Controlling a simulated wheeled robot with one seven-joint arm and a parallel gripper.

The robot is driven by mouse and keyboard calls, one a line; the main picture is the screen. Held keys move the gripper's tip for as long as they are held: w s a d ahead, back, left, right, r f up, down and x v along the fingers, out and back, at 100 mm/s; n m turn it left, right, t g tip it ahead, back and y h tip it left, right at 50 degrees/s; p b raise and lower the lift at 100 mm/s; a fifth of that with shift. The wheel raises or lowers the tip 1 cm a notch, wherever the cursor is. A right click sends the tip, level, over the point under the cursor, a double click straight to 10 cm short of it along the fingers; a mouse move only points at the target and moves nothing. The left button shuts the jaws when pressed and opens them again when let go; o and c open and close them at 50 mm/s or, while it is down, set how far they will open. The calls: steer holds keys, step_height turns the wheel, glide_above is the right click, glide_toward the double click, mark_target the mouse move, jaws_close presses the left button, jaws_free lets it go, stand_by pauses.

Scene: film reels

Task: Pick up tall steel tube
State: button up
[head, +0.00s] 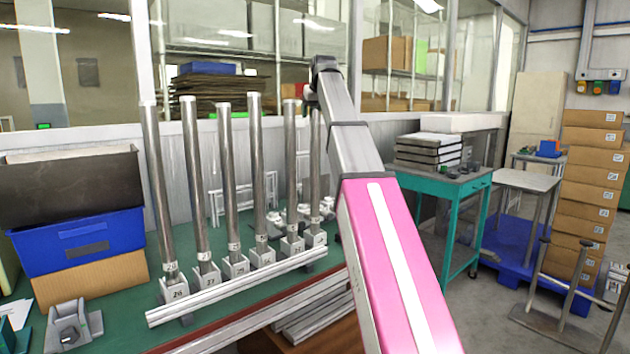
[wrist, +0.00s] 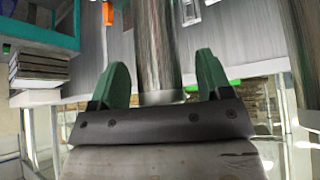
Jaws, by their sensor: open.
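Several tall steel tubes stand upright in a row of numbered grey holders in the head view. The rightmost tube (head: 316,160) has its top beside my gripper (head: 309,97), with another tube (head: 290,150) just left of it. In the wrist view my gripper (wrist: 160,72) is open, its two green fingers apart. A steel tube (wrist: 157,45) shows between them, with a visible gap on each side, and its end lies near the palm. A second tube (wrist: 302,45) shows at the right edge of the wrist view. The head view does not show the fingers clearly.
The holders stand behind a pale metal rail (head: 240,285) on a green bench (head: 120,325). A blue bin (head: 80,243) sits at the left. A teal table (head: 440,185) with stacked cases is to the right. Neighbouring tubes stand close to my gripper.

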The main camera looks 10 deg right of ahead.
jaws_close()
steer(key=shift+r, duration=0.1)
